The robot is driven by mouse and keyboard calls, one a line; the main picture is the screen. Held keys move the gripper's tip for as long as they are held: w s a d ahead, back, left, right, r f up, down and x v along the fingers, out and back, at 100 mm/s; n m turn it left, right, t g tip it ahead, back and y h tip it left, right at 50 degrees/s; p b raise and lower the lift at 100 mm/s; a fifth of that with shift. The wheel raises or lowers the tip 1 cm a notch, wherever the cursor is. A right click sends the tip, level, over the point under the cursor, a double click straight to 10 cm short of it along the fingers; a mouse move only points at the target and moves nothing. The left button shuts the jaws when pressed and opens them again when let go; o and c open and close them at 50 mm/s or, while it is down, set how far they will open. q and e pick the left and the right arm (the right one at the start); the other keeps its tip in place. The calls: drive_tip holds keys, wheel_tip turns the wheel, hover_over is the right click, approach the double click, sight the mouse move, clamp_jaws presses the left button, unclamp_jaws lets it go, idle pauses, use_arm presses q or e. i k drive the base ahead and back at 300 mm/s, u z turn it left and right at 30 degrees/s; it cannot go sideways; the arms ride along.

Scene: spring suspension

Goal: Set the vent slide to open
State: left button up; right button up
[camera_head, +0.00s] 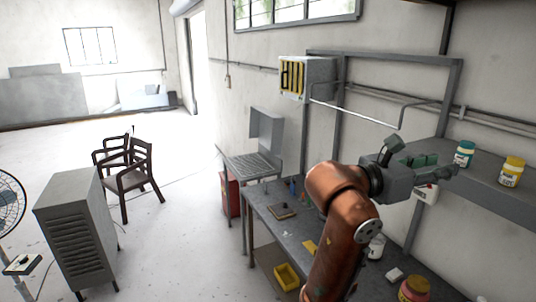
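A grey box (307,78) with upright yellow and black bars on its front is fixed high on the back wall. It looks like the vent, but the slide and its setting are too small to make out. My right gripper (440,167) is at the end of the orange arm, right of and below that box, well apart from it. It is in front of the wall shelf, and I see nothing held in it. Its fingers overlap in this view, so their opening is unclear. My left gripper is not in view.
A thin white rod (355,114) and grey pipe frame (385,57) run along the wall near the box. A shelf (495,185) at right holds a teal-labelled jar (464,153) and a yellow jar (511,171). The workbench (262,205) below carries small items. The floor at left is partly open.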

sight(284, 88)
drive_tip(key=z, duration=0.05)
drive_tip(key=i, duration=2.1)
drive_tip(key=u, duration=0.4)
drive_tip(key=i, duration=1.9)
drive_tip(key=u, duration=0.3)
